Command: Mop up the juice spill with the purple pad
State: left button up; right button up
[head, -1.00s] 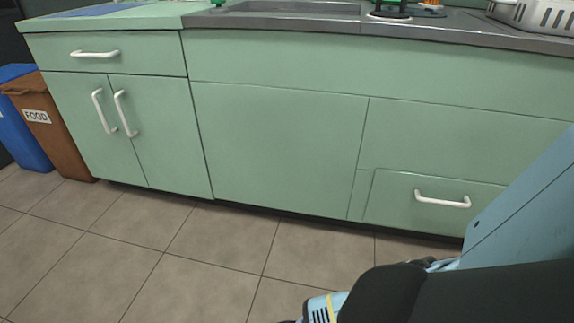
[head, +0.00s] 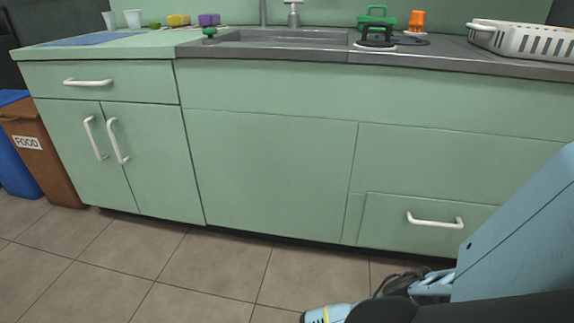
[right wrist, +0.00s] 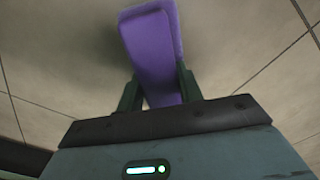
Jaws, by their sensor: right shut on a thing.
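The purple pad (right wrist: 152,45) shows in the right wrist view, sticking out from between the dark fingers of my right gripper (right wrist: 158,84). The gripper is shut on it, with beige floor tiles behind. A small purple block (head: 209,19) also sits on the counter at the back in the head view. I see no juice spill in either view. My left gripper is in neither view. In the head view, parts of my own arm fill the lower right, and the right gripper cannot be made out there.
Green cabinets (head: 270,170) stand ahead under a grey sink counter (head: 440,55). On top are a yellow block (head: 179,20), cups (head: 133,18), a blue mat (head: 90,39), an orange item (head: 417,20) and a white rack (head: 525,40). A brown bin (head: 40,150) stands left. The tiled floor is clear.

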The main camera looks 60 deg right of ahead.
notch_tip(320, 180, up, 3)
jog(key=shift+w+f+p, duration=0.1)
jog(key=shift+p, duration=1.05)
jog(key=shift+r+p, duration=1)
jog(key=shift+r, duration=0.2)
jog(key=shift+r+p, duration=1.15)
jog(key=shift+r, duration=0.45)
jog(key=shift+f, duration=0.1)
